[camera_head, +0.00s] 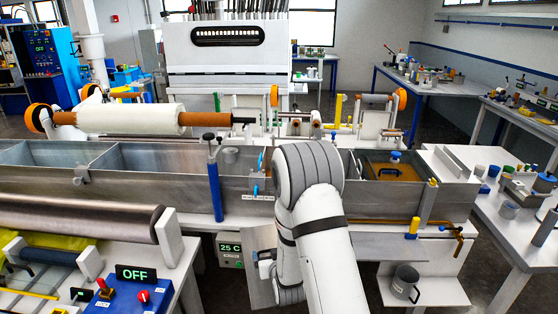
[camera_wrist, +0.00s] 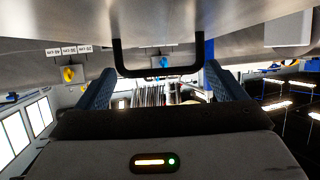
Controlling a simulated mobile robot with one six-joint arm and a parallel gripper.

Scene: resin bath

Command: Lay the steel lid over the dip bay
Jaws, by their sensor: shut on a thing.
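In the wrist view, my gripper (camera_wrist: 160,92) has its two blue fingers closed about the black loop handle (camera_wrist: 117,55) of the steel lid. The lid's broad grey face (camera_wrist: 240,22) fills the top of that view. In the head view, my white arm hides the gripper and handle, and grey sheet metal shows on both sides of it in front of the trough; I cannot tell how much is lid. The long steel trough (camera_head: 190,190) runs behind my arm. Its right compartment, with an amber surface (camera_head: 408,172) and a blue knob, looks like the dip bay and is uncovered.
A blue post (camera_head: 215,190) stands at the trough's front. A white roll (camera_head: 130,118) lies above its left part. A yellow-handled tap (camera_head: 413,228) and a grey mug (camera_head: 405,282) are at front right. A control box reading OFF (camera_head: 135,273) is front left. A cluttered bench (camera_head: 510,205) borders the right.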

